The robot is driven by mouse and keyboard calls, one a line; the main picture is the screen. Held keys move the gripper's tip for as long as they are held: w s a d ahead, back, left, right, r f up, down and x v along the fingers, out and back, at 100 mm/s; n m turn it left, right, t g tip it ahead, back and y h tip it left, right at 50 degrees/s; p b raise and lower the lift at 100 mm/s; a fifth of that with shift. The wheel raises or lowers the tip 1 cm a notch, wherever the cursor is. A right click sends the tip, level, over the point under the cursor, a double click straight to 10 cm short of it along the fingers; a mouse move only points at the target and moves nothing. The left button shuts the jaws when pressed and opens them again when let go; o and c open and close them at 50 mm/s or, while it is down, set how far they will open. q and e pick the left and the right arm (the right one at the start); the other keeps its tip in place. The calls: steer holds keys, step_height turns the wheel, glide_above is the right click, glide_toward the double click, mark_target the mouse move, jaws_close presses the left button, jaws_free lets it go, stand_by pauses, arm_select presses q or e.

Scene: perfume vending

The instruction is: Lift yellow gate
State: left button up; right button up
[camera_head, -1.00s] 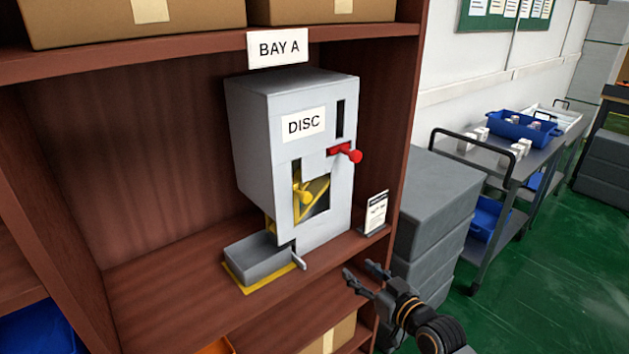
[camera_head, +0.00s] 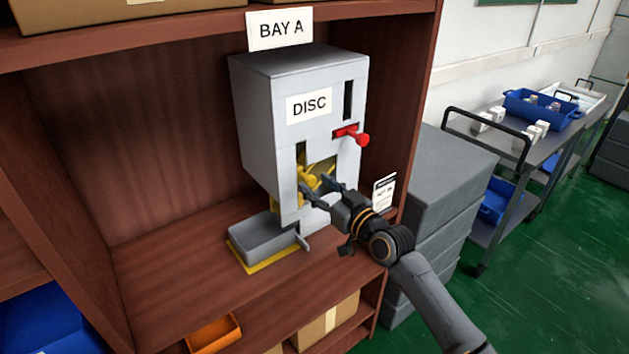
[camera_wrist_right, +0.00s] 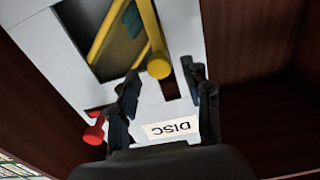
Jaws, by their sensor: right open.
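The grey dispenser (camera_head: 262,98) labelled DISC stands on a wooden shelf under the BAY A sign. The yellow gate (camera_head: 309,175) with its knob sits in the window in the dispenser's front. In the right wrist view the gate's round yellow knob (camera_wrist_right: 159,66) lies just beyond and between the fingertips, in front of a slanted yellow bar (camera_wrist_right: 110,32). My right gripper (camera_head: 317,187) is open at the window, its fingers on either side of the knob; I cannot tell whether they touch it. It partly hides the window. My left gripper is not in view.
A red lever (camera_head: 361,138) sticks out above the window. A grey tray (camera_head: 262,240) on a yellow base lies below the dispenser. A small card (camera_head: 384,191) stands at the right shelf edge. Grey bins (camera_head: 445,175) and a trolley (camera_head: 495,150) stand to the right.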

steer(key=shift+x, duration=0.9)
